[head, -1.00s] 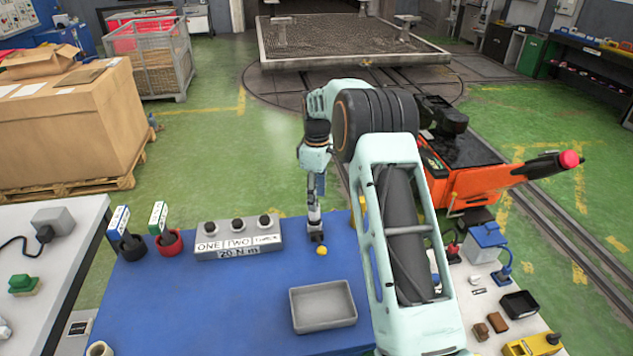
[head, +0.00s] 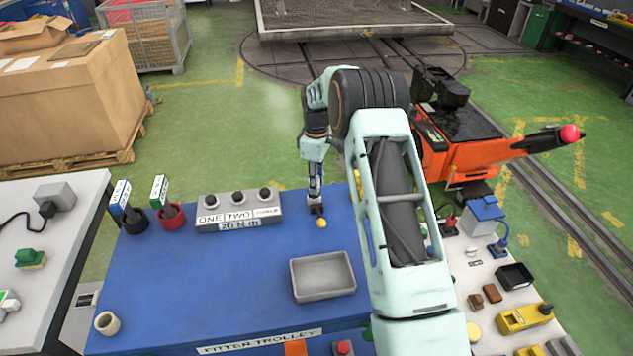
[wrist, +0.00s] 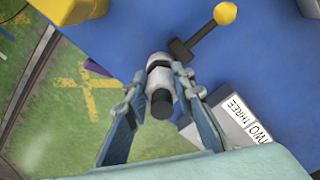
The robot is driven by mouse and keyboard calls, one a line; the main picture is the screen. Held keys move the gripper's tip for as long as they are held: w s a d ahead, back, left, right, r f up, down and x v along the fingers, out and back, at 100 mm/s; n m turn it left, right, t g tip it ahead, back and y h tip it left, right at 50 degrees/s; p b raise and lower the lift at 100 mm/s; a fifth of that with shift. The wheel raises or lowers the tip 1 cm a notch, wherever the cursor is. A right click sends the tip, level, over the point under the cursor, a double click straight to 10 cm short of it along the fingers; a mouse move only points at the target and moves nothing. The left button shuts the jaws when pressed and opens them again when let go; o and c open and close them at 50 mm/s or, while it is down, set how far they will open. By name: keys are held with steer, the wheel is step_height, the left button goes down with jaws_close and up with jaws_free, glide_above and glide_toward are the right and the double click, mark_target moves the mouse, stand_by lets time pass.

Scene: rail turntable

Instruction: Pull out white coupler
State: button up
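A white cylinder with black bands, which looks like the white coupler (wrist: 159,79), shows in the wrist view at the edge of the blue trolley top. My gripper (wrist: 158,76) has one finger on each side of it, with the tips very close to its sides. I cannot tell whether both fingers press on it. In the head view my gripper (head: 315,193) points down at the trolley's far edge, and the coupler is too small there to make out clearly. A yellow ball (head: 321,223) on a dark lever is just in front of it.
A grey box labelled ONE, TWO, THREE (head: 238,211) stands left of my gripper. A grey tray (head: 323,276) lies nearer on the blue trolley top (head: 200,275). A pale ring (head: 107,323) is at front left. An orange machine (head: 465,145) stands beyond the right side.

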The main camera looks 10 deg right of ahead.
jaws_close()
steer(key=shift+o, duration=0.3)
jaws_free()
jaws_close()
steer(key=shift+w+r, duration=0.1)
steer(key=shift+r, duration=0.15)
steer(key=shift+r, duration=0.35)
steer(key=shift+r, duration=0.15)
steer(key=shift+r+p, duration=1.75)
steer(key=shift+r, duration=1.25)
steer(key=shift+r, duration=0.1)
